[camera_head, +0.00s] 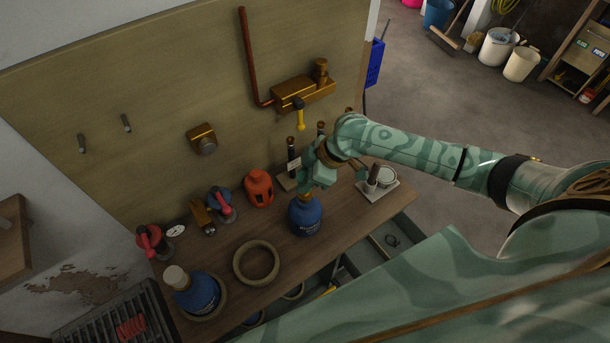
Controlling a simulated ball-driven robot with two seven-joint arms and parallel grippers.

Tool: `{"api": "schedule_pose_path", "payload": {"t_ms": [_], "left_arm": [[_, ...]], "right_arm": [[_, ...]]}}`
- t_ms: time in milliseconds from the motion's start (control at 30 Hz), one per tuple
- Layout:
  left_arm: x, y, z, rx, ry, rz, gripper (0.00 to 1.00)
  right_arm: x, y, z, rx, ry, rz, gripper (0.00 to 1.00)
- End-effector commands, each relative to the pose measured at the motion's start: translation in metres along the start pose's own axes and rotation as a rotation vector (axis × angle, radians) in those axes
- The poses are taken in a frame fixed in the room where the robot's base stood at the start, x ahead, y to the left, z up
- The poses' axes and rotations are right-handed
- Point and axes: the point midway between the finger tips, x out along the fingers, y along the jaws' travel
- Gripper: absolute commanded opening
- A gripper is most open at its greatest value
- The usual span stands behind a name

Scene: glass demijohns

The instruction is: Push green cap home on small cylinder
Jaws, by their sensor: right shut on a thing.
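A blue cylinder (306,217) with a brass-coloured neck stands upright on the wooden bench. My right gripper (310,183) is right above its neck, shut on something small. That seems to be the green cap, but it blends with my green gripper and I cannot make out its outline. I cannot tell whether the cap touches the neck. A second blue cylinder (198,294) with a whitish cap stands at the front left in a ring. My left gripper is not in view.
An empty tan ring (256,262) lies between the cylinders. An orange-red canister (259,188) and red-handled tools (221,203) stand along the back. A brass valve (304,93) with a pipe is on the board. A tray (378,190) with small containers lies to the right.

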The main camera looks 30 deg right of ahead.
Motion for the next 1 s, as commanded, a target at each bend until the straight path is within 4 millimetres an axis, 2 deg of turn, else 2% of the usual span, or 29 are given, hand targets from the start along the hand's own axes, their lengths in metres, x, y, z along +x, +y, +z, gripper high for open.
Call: {"api": "schedule_pose_path", "payload": {"t_ms": [533, 1000], "left_arm": [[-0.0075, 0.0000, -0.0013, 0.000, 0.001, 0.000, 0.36], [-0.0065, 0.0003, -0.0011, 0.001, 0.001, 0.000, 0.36]], "right_arm": [[-0.0010, -0.0001, -0.0006, 0.000, 0.001, 0.000, 0.00], [0.0013, -0.0002, 0.0009, 0.000, 0.000, 0.000, 0.00]]}}
